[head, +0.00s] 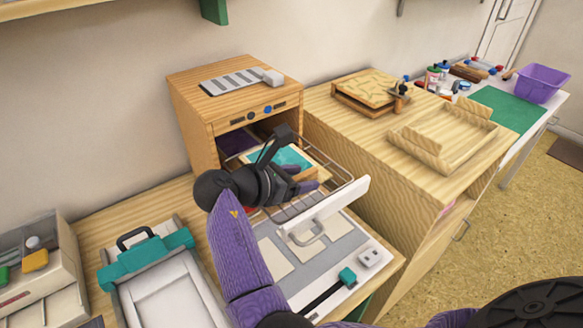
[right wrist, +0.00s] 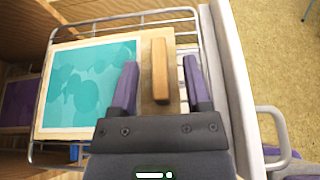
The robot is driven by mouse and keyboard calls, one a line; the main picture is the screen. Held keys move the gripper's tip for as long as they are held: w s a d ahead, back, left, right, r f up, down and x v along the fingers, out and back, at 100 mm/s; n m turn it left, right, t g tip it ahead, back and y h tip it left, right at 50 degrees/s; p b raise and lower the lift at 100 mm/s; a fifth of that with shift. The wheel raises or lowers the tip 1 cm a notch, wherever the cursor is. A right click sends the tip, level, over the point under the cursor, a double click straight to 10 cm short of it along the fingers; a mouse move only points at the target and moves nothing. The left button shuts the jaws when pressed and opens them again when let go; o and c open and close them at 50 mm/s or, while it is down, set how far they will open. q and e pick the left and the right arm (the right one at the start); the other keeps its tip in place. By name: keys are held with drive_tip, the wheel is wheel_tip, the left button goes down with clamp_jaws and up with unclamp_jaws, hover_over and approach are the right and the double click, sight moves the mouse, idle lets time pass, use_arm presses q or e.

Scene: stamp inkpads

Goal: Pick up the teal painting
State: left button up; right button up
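The teal painting (head: 287,156) is a sheet with teal blotches and a pale border. It lies flat on a wooden board on the wire rack (head: 349,166), which is pulled out of the wooden cabinet (head: 196,120). The right wrist view shows the painting (right wrist: 70,85) left of my fingers, with a wooden handle block (right wrist: 160,75) on the board's edge. My right gripper (right wrist: 160,70) is open, its two purple fingers on either side of the block with gaps visible. In the head view, my right gripper (head: 305,180) partly covers the board. My left gripper is not in view.
A white handle bar (head: 325,210) fronts the rack. A purple sheet (head: 236,143) lies inside the cabinet at left. A tray with a teal clamp (head: 147,253) stands on the lower counter. Wooden frames (head: 445,135) sit on the right counter.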

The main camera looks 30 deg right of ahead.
clamp_jaws()
